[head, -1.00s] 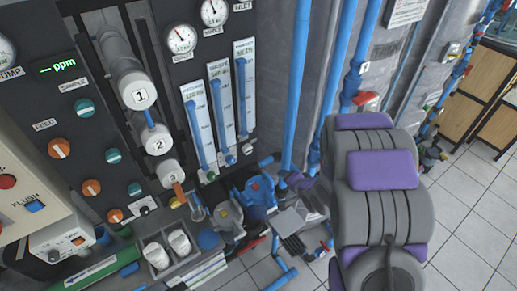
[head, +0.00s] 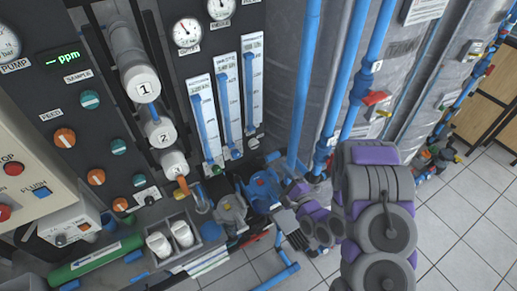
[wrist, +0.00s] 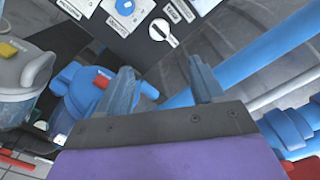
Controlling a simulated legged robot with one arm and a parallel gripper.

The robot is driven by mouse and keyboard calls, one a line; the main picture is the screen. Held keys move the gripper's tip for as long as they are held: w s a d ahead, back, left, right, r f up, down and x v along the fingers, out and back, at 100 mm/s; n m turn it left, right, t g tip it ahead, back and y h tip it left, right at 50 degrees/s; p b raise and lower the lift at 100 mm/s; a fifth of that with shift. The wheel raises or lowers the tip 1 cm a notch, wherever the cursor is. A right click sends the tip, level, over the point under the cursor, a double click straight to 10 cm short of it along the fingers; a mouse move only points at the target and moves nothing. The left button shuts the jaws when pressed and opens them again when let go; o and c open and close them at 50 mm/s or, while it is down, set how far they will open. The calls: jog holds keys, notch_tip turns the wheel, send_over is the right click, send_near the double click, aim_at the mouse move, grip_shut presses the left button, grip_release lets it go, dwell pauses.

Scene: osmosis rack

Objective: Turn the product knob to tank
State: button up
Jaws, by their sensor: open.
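In the wrist view, a white knob with a dark pointer (wrist: 160,31) sits on a black panel, with small labels beside it that are too blurred to read. I cannot tell for certain whether it is the product knob. My gripper (wrist: 162,72) is open and empty. Its two grey fingers point at the panel, below the knob and apart from it. In the head view, a small pale knob (head: 253,143) shows under the right flow meter; it may be the same one. The fingertips are hard to make out there.
A blue pump (wrist: 85,100) lies close to my left finger, and blue pipes (wrist: 270,60) pass on the right. In the head view, orange and teal knobs (head: 90,99) fill the panel's left side. Open tiled floor (head: 470,215) lies at the right.

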aim_at(255, 146)
jog(key=b+x, duration=0.6)
jog(key=x, duration=1)
jog(key=shift+s+a+b, duration=0.15)
jog(key=shift+b, duration=0.15)
jog(key=c, duration=1.1)
